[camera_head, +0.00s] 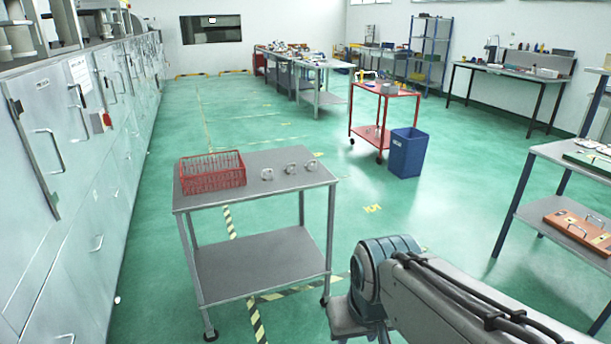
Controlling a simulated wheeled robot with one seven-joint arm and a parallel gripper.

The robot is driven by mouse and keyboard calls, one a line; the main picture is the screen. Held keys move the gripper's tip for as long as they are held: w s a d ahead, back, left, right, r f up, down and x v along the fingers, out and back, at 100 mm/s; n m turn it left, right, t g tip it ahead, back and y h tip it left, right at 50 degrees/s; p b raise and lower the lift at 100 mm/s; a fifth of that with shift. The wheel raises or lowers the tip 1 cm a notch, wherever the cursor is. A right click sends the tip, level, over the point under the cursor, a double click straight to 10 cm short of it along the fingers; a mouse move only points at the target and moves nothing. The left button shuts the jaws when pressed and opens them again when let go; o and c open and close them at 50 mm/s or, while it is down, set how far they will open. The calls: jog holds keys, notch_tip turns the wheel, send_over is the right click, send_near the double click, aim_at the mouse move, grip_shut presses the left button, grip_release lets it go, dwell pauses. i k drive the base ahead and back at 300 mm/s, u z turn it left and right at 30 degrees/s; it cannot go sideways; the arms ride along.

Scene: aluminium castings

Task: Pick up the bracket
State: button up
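Three small silvery metal pieces lie in a row on the top of the grey cart (255,196), right of a red basket. They are the left piece (267,174), the middle piece (291,167) and the right piece (310,166). They look like small brackets or handles, but they are too small to tell apart. My arm reaches in from the bottom right, in front of and to the right of the cart. My gripper is not in view, and no part of my arm touches the cart.
The red wire basket (212,173) stands on the cart's left. The cart has a lower shelf (260,263). A blue bin (408,153) and a red trolley (386,92) stand behind right. Grey cabinets (80,170) line the left. A shelf unit (560,215) stands at right. Green floor between is open.

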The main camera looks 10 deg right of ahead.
aim_at(309, 167)
jog(key=z, duration=0.55)
jog(key=i, duration=0.75)
jog(key=z, duration=0.65)
jog(key=i, duration=1.35)
jog(key=u, duration=0.8)
jog(key=i, duration=0.85)
jog(key=u, duration=1.2)
jog(key=i, duration=0.3)
jog(key=u, duration=0.15)
